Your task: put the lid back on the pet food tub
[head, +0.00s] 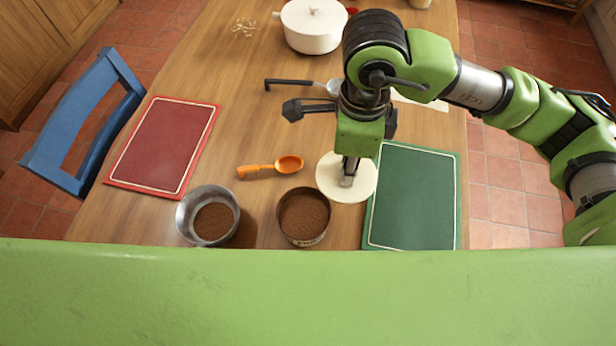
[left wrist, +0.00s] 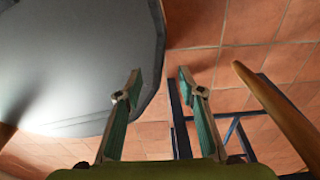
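The pet food tub (head: 322,228) is a round, open container of brown food near the table's front edge. My left gripper (left wrist: 159,78) is open and empty in the left wrist view, away from the tub and lid.
A metal bowl (head: 183,222) with brown food stands left of the tub. An orange scoop (head: 288,164) lies behind it. The green mat (head: 415,200) is at right, the red mat (head: 163,145) at left. A white pot (head: 313,30) and a ladle (head: 290,83) are farther back.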

